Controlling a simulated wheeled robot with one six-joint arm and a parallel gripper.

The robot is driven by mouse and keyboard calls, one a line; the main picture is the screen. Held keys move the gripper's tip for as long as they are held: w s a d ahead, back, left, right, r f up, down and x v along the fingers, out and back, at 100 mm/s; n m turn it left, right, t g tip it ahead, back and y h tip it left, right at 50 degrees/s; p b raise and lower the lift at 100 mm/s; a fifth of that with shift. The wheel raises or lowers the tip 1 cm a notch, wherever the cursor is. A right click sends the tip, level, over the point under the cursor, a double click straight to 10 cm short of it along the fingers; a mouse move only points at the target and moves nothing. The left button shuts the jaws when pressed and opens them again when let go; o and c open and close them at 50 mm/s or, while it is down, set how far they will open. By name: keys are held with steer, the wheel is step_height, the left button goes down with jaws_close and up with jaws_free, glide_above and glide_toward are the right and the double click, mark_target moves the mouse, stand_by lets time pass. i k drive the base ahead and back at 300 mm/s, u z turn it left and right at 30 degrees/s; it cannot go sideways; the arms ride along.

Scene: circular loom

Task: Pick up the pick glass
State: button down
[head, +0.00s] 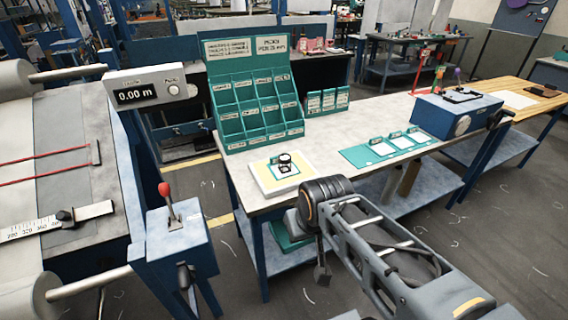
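What looks like the pick glass, a small dark and white piece with a round top (285,161), stands on a yellow and white pad (262,186) with a teal patch. The pad lies at the near left corner of the grey bench top. My arm reaches in from the lower right, its dark round joint just right of and in front of the pad. My gripper (322,276) hangs below that joint, in front of the bench edge and lower than the bench top, apart from the pick glass. Its fingers are small and dark, so their opening is unclear.
A teal compartment rack (252,105) stands behind the pad. A teal mat with cards (388,149) and a blue device (457,110) lie to the right on the bench (350,118). A blue lever box (180,245) and a loom frame are at left. Bench top between rack and mat is clear.

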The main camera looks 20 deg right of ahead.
mark_target(285, 159)
steer(key=z, duration=1.05)
steer(key=i, duration=0.9)
steer(key=u, duration=3.1)
